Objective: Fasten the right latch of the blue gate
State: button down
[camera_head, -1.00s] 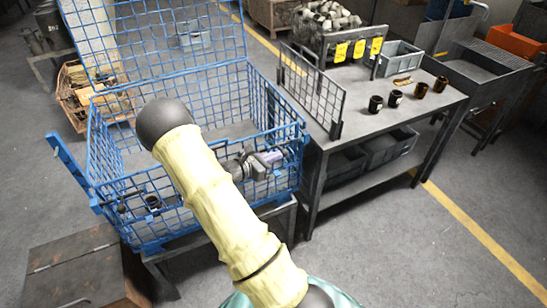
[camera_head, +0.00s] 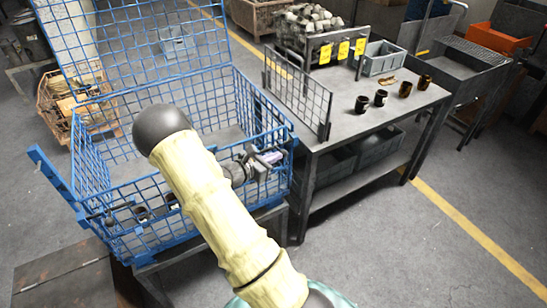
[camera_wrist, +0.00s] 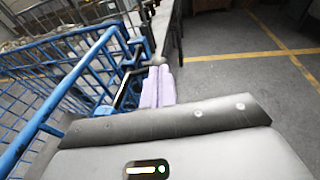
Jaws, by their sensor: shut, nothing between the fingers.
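The blue gate (camera_head: 185,222) is the low mesh front panel of a blue wire cage, and it looks upright. My gripper (camera_head: 268,158) is at the cage's front right corner, near the gate's right end. Its pale purple fingers are shut and empty. The right latch is hidden or too small to make out behind my gripper.
A grey steel table (camera_head: 350,125) stands close to the cage's right, with a mesh rack (camera_head: 300,100) and several dark cups. A blue bar (camera_head: 48,175) sticks out at the cage's left. A brown box (camera_head: 65,270) is at front left. Floor at right is clear.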

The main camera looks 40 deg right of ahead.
jog(key=a+r, duration=0.2)
jog(key=a, duration=1.1)
jog(key=shift+s+a+r+b, duration=0.2)
jog(key=shift+s+a+b, duration=0.05)
jog(key=shift+a+b, duration=0.1)
jog(key=s+a+r+m+g+y+p, duration=0.25)
jog(key=s+a+m+y, duration=0.35)
jog(key=s+m+y, duration=0.4)
jog(key=s+a+r+m+t+y+p, duration=0.2)
jog(key=s+a+r+m+t+y, duration=0.1)
jog(key=a+r+m, duration=0.4)
jog(key=a+m+t+y, duration=0.1)
jog(key=a+y, duration=0.1)
jog(key=shift+s+r+y, duration=0.2)
jog(key=shift+s+y, duration=0.1)
jog(key=shift+y, duration=0.1)
jog(key=shift+t, duration=0.25)
